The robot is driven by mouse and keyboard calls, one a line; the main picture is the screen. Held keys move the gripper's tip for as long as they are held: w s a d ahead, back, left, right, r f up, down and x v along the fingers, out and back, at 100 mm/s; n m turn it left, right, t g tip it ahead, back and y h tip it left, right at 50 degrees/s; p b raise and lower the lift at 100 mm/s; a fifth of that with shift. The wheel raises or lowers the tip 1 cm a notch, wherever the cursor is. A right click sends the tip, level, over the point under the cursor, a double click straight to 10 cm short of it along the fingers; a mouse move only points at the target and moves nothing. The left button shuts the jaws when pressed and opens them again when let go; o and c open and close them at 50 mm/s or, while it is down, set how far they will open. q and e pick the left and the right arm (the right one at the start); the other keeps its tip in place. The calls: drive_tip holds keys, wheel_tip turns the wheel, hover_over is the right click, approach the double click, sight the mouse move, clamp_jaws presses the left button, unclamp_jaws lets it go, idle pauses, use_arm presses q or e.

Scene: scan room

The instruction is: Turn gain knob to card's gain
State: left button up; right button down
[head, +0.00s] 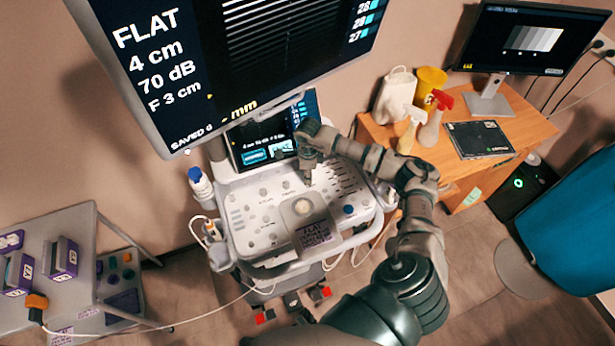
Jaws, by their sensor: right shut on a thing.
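My right gripper (308,183) reaches down onto the upper middle of the ultrasound console panel (245,225). Its fingers are shut on a small knob, taken as the gain knob, which they hide almost wholly. The card (315,236), a purple-edged label headed "FLAT", lies at the panel's front edge; its smaller lines are too small to read. The large monitor (150,95) reads FLAT, 4 cm, 70 dB, F 3 cm. The small touch screen (254,155) behind the gripper repeats a settings line. My left gripper is not in view.
A trackball (302,207) and a blue knob (348,210) sit near the gripper. A wooden desk (470,170) at right holds spray bottles and a monitor (520,42). A grey cart (75,225) with boxes stands at left.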

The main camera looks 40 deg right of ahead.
drive_tip(key=n+b, duration=0.2)
drive_tip(key=n, duration=0.3)
drive_tip(key=shift+f+n+b, duration=0.15)
drive_tip(key=shift+n+b, duration=0.15)
drive_tip(key=n+b, duration=0.2)
drive_tip(key=n, duration=0.4)
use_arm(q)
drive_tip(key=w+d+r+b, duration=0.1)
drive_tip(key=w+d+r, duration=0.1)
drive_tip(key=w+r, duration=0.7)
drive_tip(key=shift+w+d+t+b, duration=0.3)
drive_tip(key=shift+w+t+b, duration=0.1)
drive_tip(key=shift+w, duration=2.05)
use_arm(e)
drive_tip(key=shift+r+n, duration=0.2)
drive_tip(key=shift+n, duration=1.8)
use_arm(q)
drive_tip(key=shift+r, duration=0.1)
use_arm(e)
drive_tip(key=c, duration=1.1)
unclamp_jaws()
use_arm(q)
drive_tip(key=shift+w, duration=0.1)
use_arm(e)
drive_tip(key=o, duration=0.3)
drive_tip(key=shift+w+d+f, duration=0.1)
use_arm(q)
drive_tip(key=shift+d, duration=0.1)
use_arm(e)
wheel_tip(320, 180, up, 12)
